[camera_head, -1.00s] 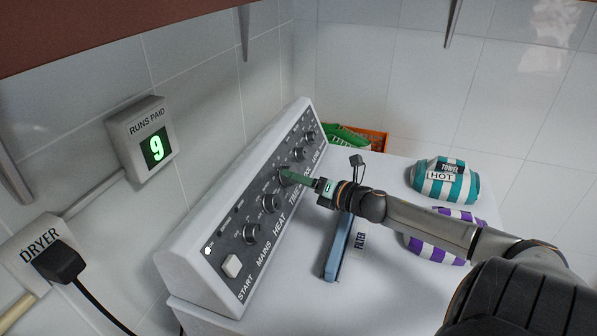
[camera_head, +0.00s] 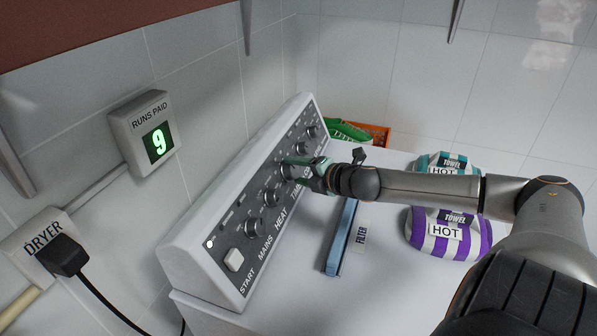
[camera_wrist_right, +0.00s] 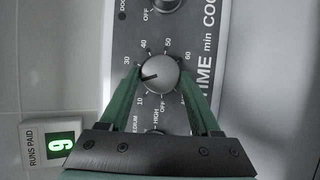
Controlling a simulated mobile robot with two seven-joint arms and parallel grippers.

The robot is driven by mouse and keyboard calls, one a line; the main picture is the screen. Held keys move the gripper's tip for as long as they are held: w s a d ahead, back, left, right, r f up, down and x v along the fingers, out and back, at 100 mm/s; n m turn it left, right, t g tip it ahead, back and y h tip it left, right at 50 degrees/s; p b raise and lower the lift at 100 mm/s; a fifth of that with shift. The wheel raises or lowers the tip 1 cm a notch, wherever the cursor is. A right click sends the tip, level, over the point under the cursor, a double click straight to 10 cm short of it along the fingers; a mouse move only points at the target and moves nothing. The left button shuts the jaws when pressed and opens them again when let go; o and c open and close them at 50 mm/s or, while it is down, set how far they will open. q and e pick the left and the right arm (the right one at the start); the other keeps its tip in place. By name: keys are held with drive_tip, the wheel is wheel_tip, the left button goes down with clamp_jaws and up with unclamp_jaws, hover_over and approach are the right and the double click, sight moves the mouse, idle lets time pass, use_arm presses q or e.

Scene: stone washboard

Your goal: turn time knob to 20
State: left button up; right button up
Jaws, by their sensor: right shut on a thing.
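The TIME knob (camera_wrist_right: 160,74) is a round grey dial on the slanted control panel (camera_head: 222,225). Its dark pointer line faces left in the wrist view, between the printed 10 and 30. The label at that spot is hidden behind a green finger. My right gripper (camera_head: 291,168) reaches the panel from the right and covers the knob in the head view. In the wrist view the right gripper (camera_wrist_right: 160,78) has one finger on each side of the knob and is shut on it. My left gripper is not in view.
Other knobs (camera_head: 253,228) line the panel, with a white START button (camera_head: 234,260) at the near end. A blue filter (camera_head: 341,240) and a purple-striped towel roll (camera_head: 448,235) lie on the white top, under or near my forearm. A RUNS PAID display (camera_head: 143,131) reads 9.

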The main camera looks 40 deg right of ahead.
idle(0.5)
drive_tip(key=o, duration=1.4)
drive_tip(key=shift+s, duration=0.1)
drive_tip(key=shift+v, duration=0.75)
drive_tip(key=shift+s+r, duration=0.15)
drive_tip(key=shift+s, duration=0.3)
drive_tip(key=shift+s+a+r, duration=0.1)
drive_tip(key=shift+s+a, duration=0.05)
drive_tip(key=shift+s, duration=0.4)
approach(295, 173)
drive_tip(key=shift+r+v, duration=0.2)
drive_tip(key=shift+v, duration=0.75)
drive_tip(key=shift+r+v, duration=0.15)
drive_tip(key=shift+v, duration=0.8)
drive_tip(key=shift+w, duration=0.15)
